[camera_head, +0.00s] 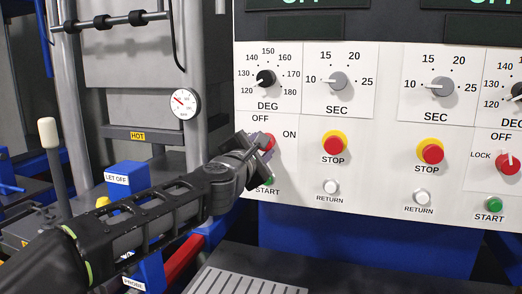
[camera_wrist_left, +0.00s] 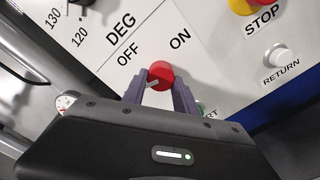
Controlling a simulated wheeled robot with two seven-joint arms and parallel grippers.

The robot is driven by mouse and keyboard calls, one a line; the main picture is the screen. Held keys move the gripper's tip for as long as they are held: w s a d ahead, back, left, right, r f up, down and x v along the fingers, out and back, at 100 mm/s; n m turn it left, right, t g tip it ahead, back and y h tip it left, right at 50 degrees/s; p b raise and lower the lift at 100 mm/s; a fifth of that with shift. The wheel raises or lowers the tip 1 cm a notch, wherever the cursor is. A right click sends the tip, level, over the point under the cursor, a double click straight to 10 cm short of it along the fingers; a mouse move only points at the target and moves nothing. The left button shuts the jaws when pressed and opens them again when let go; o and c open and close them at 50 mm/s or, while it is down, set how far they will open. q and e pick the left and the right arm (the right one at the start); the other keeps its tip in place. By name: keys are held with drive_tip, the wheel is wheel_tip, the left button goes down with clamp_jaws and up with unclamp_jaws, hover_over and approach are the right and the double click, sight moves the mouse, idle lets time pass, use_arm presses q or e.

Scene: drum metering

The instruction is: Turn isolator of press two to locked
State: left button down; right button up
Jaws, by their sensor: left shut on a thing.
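A red isolator knob (camera_head: 268,141) sits on the left part of the white panel, with OFF above it and ON to its right. My left gripper (camera_head: 261,147) is at this knob and hides most of it. In the left wrist view the fingers (camera_wrist_left: 159,95) are shut on the red knob (camera_wrist_left: 161,73), one on each side. A small pale mark shows on the knob, but its pointing direction is unclear. A second red isolator knob (camera_head: 508,163) is at the right edge, with LOCK to its left and OFF above. My right gripper is not in view.
Red STOP buttons on yellow rings (camera_head: 335,146) (camera_head: 431,152) and white RETURN buttons (camera_head: 331,187) (camera_head: 422,197) are to the right of my gripper. A green START button (camera_head: 268,180) is just below it. Black DEG (camera_head: 265,78) and grey SEC dials (camera_head: 338,81) sit above.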

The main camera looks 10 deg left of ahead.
use_arm(q)
drive_tip(key=shift+f+n, duration=0.1)
drive_tip(key=shift+n, duration=0.5)
drive_tip(key=c, duration=1)
unclamp_jaws()
drive_tip(key=shift+o, duration=0.2)
drive_tip(key=shift+s, duration=0.15)
drive_tip(key=s, duration=0.7)
drive_tip(key=shift+s+a, duration=0.25)
